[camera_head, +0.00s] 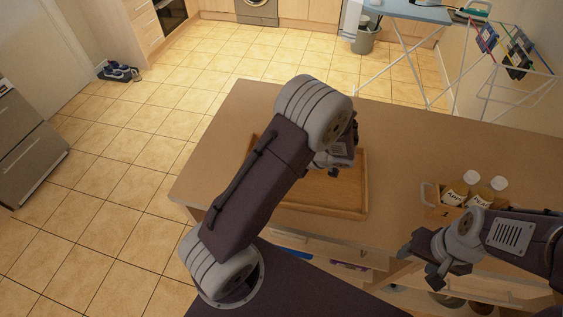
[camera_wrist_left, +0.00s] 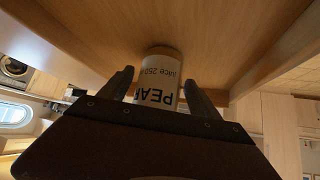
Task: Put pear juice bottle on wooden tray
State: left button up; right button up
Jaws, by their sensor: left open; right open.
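A bottle with a white label reading "PEA…" and "juice 250" (camera_wrist_left: 158,88) is in the left wrist view, its print upside down. Its end meets the wooden tray floor (camera_wrist_left: 205,30), which fills the top of that view. My left gripper (camera_wrist_left: 159,76) is open with a finger on either side of the bottle; whether they touch it I cannot tell. In the head view the wooden tray (camera_head: 310,205) lies on the table under my left arm, which hides the bottle and much of the left gripper (camera_head: 343,152). My right gripper (camera_head: 432,266) is open and empty by the table's front edge.
A wooden caddy (camera_head: 434,206) stands right of the tray, holding a bottle labelled "APP…" (camera_head: 454,198) and one labelled "PEA…" (camera_head: 478,200). The table (camera_head: 400,130) is clear between and behind them. Drawers stand open below its front edge.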

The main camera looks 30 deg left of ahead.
pick_arm(q)
jog(key=w+b+v, duration=0.1)
jog(key=b+v, duration=0.1)
jog(key=v, duration=1)
jog(key=s+f+m+h, duration=0.1)
jog(key=s+m, duration=0.1)
jog(key=s+a+f+m+g+h, duration=0.1)
jog(key=s+m, duration=0.1)
jog(key=s+f+m+h, duration=0.1)
jog(key=s+m, duration=0.1)
jog(key=s, duration=0.1)
jog(key=shift+a+f+g+h, duration=0.15)
jog(key=shift+a+g+h, duration=0.1)
jog(key=shift+g+h, duration=0.15)
jog(key=s+m+h, duration=0.1)
jog(key=m, duration=0.1)
jog(key=s+f+m+h, duration=0.1)
jog(key=s+m+h, duration=0.1)
jog(key=m, duration=0.1)
jog(key=s+f+m+t+h, duration=0.1)
jog(key=s+m, duration=0.1)
jog(key=shift+d+m, duration=0.2)
jog(key=shift+m, duration=0.2)
jog(key=shift+s+m+t+h, duration=0.4)
jog(key=shift+m+t+h, duration=0.15)
jog(key=shift+m, duration=1.05)
